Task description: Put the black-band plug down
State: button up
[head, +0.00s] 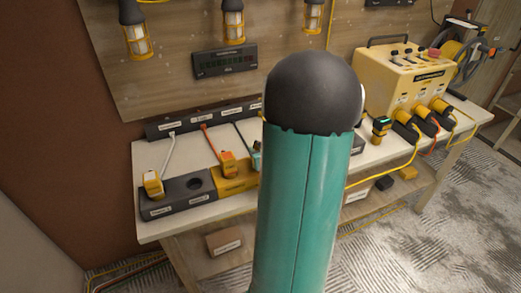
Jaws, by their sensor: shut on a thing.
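My own arm, a teal link with a black rounded joint, stands in the middle of the head view and hides part of the bench. I cannot make out a plug with a black band. A yellow plug (153,184) with a white cord sits at the left end of a dark holder block (180,205). An orange plug (228,163) with an orange cord is at a yellow block (236,177).
A dark strip (205,120) runs along the bench back. A yellow power box (405,80) with several plugged-in connectors stands at right. A small black, yellow and green device (381,129) is beside it. The bench (157,148) has a shelf with boxes below.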

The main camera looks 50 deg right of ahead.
jog(key=shift+f, duration=0.15)
jog(key=o, duration=1.1)
jog(key=shift+c, duration=0.2)
